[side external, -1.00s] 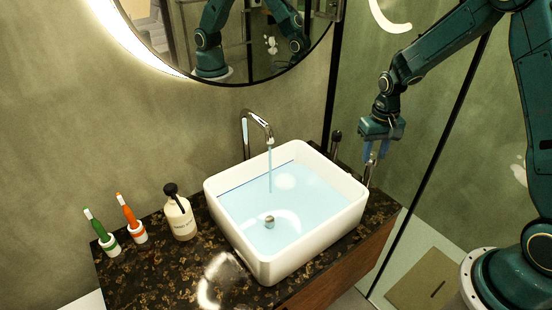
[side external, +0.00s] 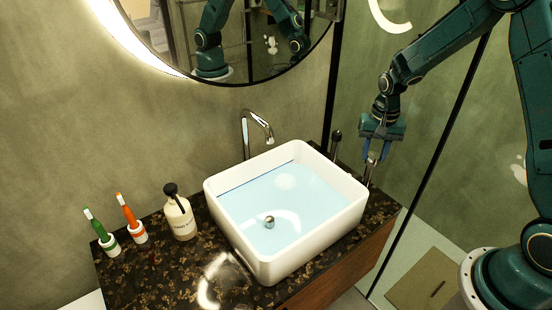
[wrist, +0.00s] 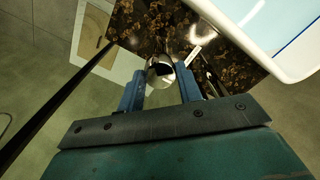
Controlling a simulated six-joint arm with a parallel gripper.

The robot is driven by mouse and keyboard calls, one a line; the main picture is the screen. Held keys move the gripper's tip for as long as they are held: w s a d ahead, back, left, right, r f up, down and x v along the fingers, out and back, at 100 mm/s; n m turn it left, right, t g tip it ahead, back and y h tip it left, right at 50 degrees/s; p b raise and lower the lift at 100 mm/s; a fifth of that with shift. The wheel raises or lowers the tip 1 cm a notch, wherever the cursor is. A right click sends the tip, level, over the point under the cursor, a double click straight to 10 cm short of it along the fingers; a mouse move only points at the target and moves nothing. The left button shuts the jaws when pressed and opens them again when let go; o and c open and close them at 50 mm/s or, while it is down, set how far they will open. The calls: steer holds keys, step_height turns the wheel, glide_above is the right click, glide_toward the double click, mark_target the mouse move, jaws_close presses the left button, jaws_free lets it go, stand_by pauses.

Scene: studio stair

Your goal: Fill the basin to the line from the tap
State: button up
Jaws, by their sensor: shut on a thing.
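The white basin (side external: 300,262) stands on the dark speckled counter and holds pale blue water (side external: 300,205). A thin dark blue line (side external: 262,176) shows on its inner back-left wall, with the water surface at or very close to it. The chrome tap spout (side external: 246,130) arches over the back edge, and no stream falls from it. My gripper (side external: 373,158) is at the basin's right, its blue fingers shut on the chrome tap handle (wrist: 160,72). In the wrist view the handle sits between the fingers (wrist: 160,92); its lower part is partly hidden.
A soap bottle (side external: 181,220), an orange toothbrush (side external: 130,215) and a green toothbrush (side external: 97,228) in cups stand left of the basin. A dark-topped object (side external: 336,137) stands behind it. A glass panel's black edge (side external: 425,188) runs close to my arm. The front counter is clear.

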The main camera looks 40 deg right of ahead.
steer(key=o, duration=1)
step_height(320, 180, up, 14)
stand_by(0.3)
steer(key=shift+f, duration=0.1)
